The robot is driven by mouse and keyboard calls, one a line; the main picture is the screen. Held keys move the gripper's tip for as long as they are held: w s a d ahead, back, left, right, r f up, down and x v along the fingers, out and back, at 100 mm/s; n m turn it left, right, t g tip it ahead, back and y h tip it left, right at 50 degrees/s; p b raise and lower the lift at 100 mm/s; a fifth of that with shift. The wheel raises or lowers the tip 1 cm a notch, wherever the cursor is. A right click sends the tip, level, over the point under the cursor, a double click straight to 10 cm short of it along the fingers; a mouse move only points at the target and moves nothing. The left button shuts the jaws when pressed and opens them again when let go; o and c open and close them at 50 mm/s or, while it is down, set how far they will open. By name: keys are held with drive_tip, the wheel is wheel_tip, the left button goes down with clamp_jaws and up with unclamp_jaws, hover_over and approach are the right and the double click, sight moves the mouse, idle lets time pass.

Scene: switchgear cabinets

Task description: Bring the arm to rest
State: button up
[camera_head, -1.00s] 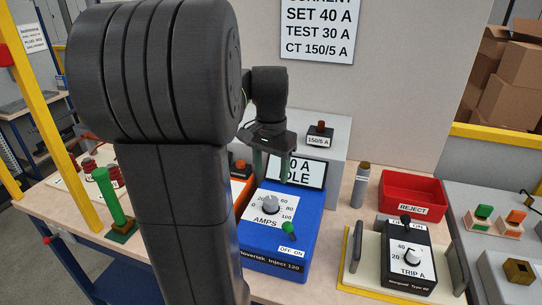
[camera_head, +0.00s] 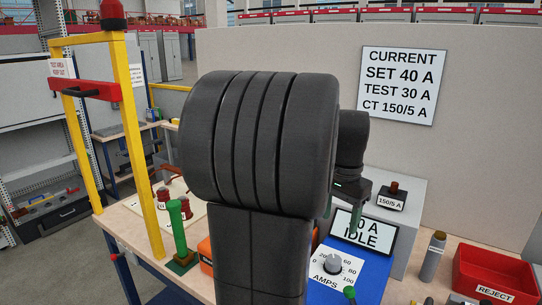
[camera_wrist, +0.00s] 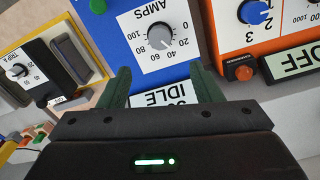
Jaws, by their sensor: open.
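My arm fills the middle of the head view, with its dark links in front of the bench. My gripper (camera_wrist: 165,88) shows at the bottom of the wrist view, its two dark green fingers apart with nothing between them. In the head view my gripper is partly hidden behind my own arm, in front of the display reading IDLE (camera_head: 365,232). The blue test set (camera_head: 373,274) with its AMPS dial (camera_head: 332,264) lies below it; the dial also shows beyond the fingers in the wrist view (camera_wrist: 160,37). Whether a finger touches anything cannot be told.
A yellow frame (camera_head: 147,150) and a green post (camera_head: 178,230) stand at the left. An orange unit (camera_wrist: 250,40) is beside the blue set. A grey box (camera_head: 412,207) with the 150/5 A block stands behind. A red REJECT bin (camera_head: 497,277) is at the right.

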sight(334, 259)
wheel_tip(334, 259, down, 13)
drive_tip(key=shift+r+p, duration=0.1)
drive_tip(key=shift+p, duration=0.2)
drive_tip(key=shift+r, duration=0.15)
wheel_tip(334, 259, up, 13)
wheel_tip(334, 259, down, 14)
drive_tip(key=shift+r, duration=0.25)
drive_tip(key=shift+n, duration=0.5)
drive_tip(key=n, duration=0.4)
drive_tip(key=shift+r+n, duration=0.15)
drive_tip(key=shift+n, duration=0.25)
drive_tip(key=n+b, duration=0.1)
drive_tip(key=n, duration=0.5)
drive_tip(key=shift+r, duration=3.05)
